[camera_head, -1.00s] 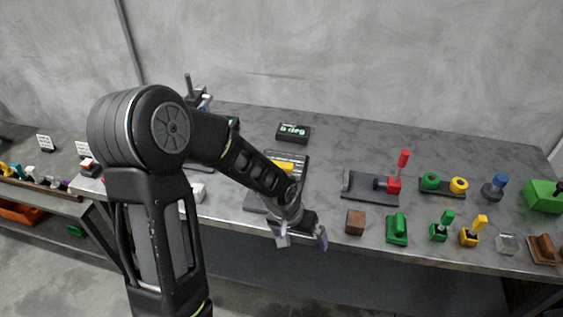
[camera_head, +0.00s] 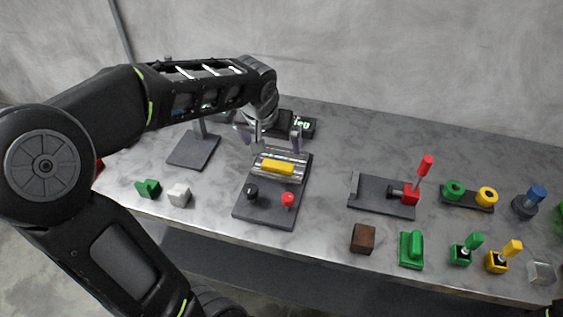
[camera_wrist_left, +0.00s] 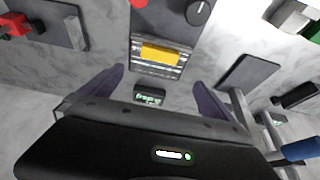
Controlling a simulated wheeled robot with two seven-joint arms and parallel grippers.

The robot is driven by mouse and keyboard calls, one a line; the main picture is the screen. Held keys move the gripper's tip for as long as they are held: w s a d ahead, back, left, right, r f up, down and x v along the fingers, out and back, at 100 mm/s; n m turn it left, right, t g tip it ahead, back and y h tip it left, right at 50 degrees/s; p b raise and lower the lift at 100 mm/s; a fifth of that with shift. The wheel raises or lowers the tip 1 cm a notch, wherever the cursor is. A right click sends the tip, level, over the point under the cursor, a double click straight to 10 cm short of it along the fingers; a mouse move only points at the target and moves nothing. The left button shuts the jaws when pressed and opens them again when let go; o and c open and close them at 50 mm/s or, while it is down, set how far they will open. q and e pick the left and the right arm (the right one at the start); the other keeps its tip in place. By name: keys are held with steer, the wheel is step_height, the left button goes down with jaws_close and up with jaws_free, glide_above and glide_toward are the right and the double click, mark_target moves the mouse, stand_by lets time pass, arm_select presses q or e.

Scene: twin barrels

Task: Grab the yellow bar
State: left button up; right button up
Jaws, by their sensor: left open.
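The yellow bar (camera_head: 278,167) lies across the silvery, ribbed holder on a dark base plate (camera_head: 258,213). The plate also carries a black knob (camera_head: 251,191) and a red knob (camera_head: 288,199) at its front. The yellow bar also shows in the left wrist view (camera_wrist_left: 160,53), top centre, ahead of the fingers. My left gripper (camera_head: 269,142) is open and empty, with its purple fingers apart just behind and above the bar. In the left wrist view the gripper's fingers (camera_wrist_left: 160,80) stand either side of the bar's line, not touching it.
A black display box (camera_head: 300,124) stands behind the holder. A dark stand (camera_head: 193,150), green block (camera_head: 148,188) and white block (camera_head: 179,195) are to its left. A red-handled fixture (camera_head: 381,195) and brown cube (camera_head: 363,238) are to its right. The concrete wall closes the back.

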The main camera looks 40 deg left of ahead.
mark_target(276, 165)
arm_select(q)
step_height(276, 165, down, 4)
steer(key=b, duration=0.2)
steer(key=shift+d+r+b, duration=0.1)
steer(key=shift+b, duration=0.3)
arm_select(e)
step_height(276, 165, down, 3)
steer(key=shift+w+a+f, duration=0.15)
arm_select(q)
steer(key=shift+x, duration=1.35)
